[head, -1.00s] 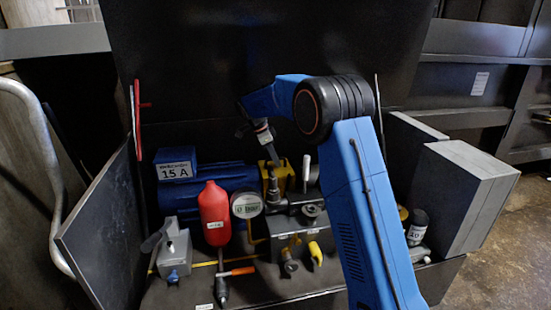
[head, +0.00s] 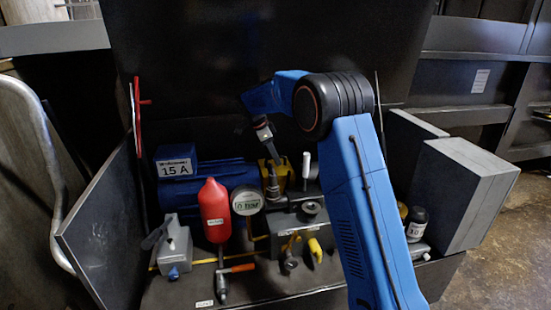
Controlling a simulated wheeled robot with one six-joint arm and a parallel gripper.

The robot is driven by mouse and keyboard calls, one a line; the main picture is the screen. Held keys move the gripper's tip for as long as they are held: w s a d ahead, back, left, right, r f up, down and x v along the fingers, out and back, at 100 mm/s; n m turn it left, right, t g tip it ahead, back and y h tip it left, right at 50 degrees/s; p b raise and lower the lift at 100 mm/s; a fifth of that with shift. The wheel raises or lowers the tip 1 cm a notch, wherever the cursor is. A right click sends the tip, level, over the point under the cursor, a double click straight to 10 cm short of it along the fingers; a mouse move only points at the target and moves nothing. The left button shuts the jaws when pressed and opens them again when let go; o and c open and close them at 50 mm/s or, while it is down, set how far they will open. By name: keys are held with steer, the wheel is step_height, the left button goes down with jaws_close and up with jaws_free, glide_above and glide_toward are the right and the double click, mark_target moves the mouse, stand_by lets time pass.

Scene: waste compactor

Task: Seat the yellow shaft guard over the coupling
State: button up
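The yellow shaft guard (head: 283,174) stands on the machine deck between the blue motor and the grey pump block, behind a dark upright fitting that hides part of it. My gripper (head: 275,160) points down at the guard from above, with its dark fingertips at the guard's upper edge. I cannot tell whether the fingers touch it or grip it. The gripper is small and dark here, so its opening is unclear. The coupling cannot be made out; the guard and the fitting may hide it.
The blue motor (head: 200,190) is left of the guard. A red bottle (head: 215,210) and a round gauge (head: 247,201) stand in front of it. The grey block (head: 315,232) with yellow-handled valves is at front right. A white-topped rod (head: 306,166) rises close right of the guard.

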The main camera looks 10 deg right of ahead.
steer(key=v, duration=1.6)
steer(key=s+d+r+n+t+y, duration=0.1)
steer(key=s+d+r+n, duration=0.15)
steer(key=s, duration=0.45)
steer(key=s+d+r+n, duration=0.2)
steer(key=s+d+r, duration=0.2)
steer(key=s, duration=0.2)
steer(key=s+d+f+n+t+y, duration=0.1)
steer(key=s+d+f+n, duration=0.15)
steer(key=s, duration=0.75)
steer(key=s+d+f+n+y, duration=0.15)
steer(key=s+n, duration=0.25)
steer(key=s, duration=0.6)
steer(key=s+d+f+n+t, duration=0.1)
steer(key=s+d+f+n, duration=0.15)
steer(key=s, duration=0.75)
steer(key=s+f+n+t, duration=0.1)
steer(key=s+f+n, duration=0.3)
steer(key=s+f, duration=0.6)
steer(key=s+y, duration=0.1)
steer(key=s, duration=0.2)
steer(key=shift+s+f+t, duration=0.3)
steer(key=shift+f+t, duration=0.05)
steer(key=shift+t, duration=0.05)
steer(key=shift+d+n, duration=0.15)
steer(key=shift+n, duration=0.1)
